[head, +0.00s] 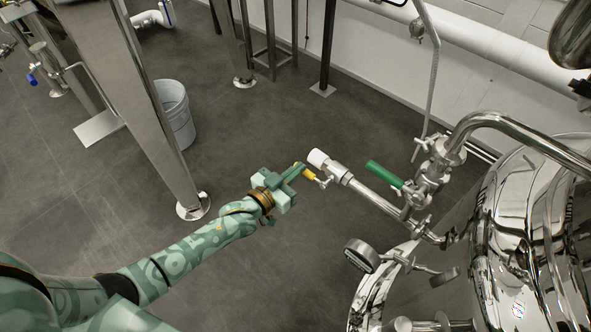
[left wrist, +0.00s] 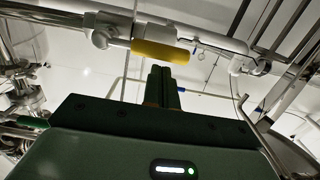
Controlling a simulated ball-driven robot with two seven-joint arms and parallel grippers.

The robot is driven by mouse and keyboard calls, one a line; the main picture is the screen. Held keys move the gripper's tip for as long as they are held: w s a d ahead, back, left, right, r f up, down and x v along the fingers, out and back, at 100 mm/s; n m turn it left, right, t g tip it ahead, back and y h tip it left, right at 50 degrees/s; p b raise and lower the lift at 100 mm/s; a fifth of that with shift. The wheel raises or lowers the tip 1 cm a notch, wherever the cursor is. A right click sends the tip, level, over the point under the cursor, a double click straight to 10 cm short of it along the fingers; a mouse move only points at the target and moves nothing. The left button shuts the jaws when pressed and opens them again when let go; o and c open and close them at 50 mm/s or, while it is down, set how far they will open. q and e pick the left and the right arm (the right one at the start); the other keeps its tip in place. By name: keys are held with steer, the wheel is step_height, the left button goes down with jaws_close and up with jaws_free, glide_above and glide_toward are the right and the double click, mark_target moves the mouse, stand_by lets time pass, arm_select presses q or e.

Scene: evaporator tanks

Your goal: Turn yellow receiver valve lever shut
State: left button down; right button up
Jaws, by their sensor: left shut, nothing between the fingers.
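The yellow valve lever (head: 310,174) is a short yellow grip beside a steel pipe that ends in a white fitting (head: 317,158). In the left wrist view the yellow lever (left wrist: 160,52) lies across the picture, just beyond my fingertips. My left gripper (head: 299,167) is shut and empty, with its fingertips right by the lever; I cannot tell whether they touch it. In the left wrist view the closed fingers of my left gripper (left wrist: 162,72) point at the lever's middle. My right gripper is not in view.
A green-handled valve (head: 384,174) sits further along the same pipe. A grey bucket (head: 176,112) and steel legs stand at the left. The floor between is clear.

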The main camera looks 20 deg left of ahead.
arm_select(q)
steer(key=shift+f, duration=0.1)
steer(key=shift+a+f+n, duration=0.1)
steer(key=shift+f+n, duration=0.05)
steer(key=shift+n, duration=0.15)
